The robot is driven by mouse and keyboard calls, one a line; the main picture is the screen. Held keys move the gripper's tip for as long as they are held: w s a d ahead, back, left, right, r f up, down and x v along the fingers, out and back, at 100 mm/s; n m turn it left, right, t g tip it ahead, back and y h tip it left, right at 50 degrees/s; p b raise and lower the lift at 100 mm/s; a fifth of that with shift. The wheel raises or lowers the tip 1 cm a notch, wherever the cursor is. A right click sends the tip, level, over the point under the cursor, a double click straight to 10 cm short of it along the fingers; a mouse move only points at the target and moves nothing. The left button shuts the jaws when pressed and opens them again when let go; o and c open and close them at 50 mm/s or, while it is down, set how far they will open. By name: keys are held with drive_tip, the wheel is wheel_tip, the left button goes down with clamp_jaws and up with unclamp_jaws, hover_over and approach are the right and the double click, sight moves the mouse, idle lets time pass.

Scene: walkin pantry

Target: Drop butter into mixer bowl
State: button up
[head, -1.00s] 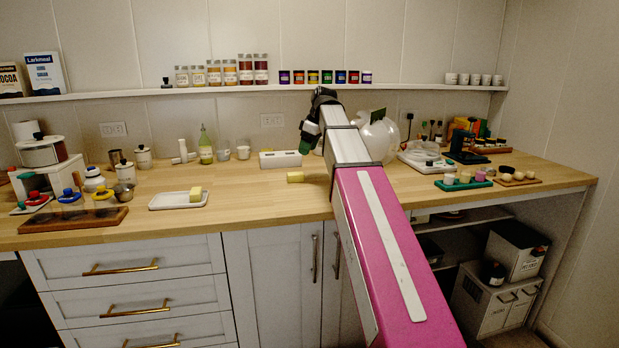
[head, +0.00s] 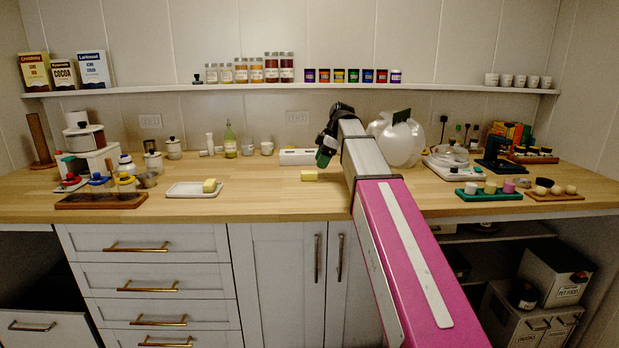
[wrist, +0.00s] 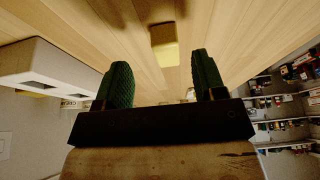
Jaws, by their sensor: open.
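A yellow butter block (head: 309,176) lies on the wooden counter, in front of a white slotted box. My gripper (head: 324,155) is above and slightly right of it, fingers pointing down. In the wrist view the block (wrist: 164,45) shows beyond and between the two green fingers of my gripper (wrist: 160,60), which are apart and empty. A second yellow block (head: 209,185) sits on a white tray (head: 182,191) to the left.
The white slotted box (head: 297,157) stands close behind the butter and also shows in the wrist view (wrist: 60,70). A green tray of small items (head: 488,194) is on the right. Jars and a stand (head: 93,165) crowd the left. The counter between tray and butter is clear.

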sight(315, 171)
drive_tip(key=shift+s+a+x, duration=0.15)
drive_tip(key=shift+x, duration=1.15)
drive_tip(key=shift+s+a+x, duration=0.1)
drive_tip(key=shift+x, duration=1.25)
drive_tip(key=shift+r, duration=0.15)
drive_tip(key=c, duration=1.1)
drive_tip(key=shift+r, duration=0.5)
drive_tip(key=r, duration=0.2)
drive_tip(key=a+r, duration=0.1)
drive_tip(key=shift+s+r, duration=0.15)
drive_tip(key=shift+r, duration=0.2)
drive_tip(key=s+a+r, duration=0.1)
drive_tip(key=a+r, duration=0.1)
drive_tip(key=a, duration=0.1)
drive_tip(key=s+a+r, duration=0.1)
drive_tip(key=a+r, duration=0.1)
drive_tip(key=a, duration=0.1)
drive_tip(key=s+a+r, duration=0.1)
drive_tip(key=a+r, duration=0.1)
drive_tip(key=a, duration=0.2)
drive_tip(key=shift+a+r, duration=0.1)
drive_tip(key=shift+r, duration=0.05)
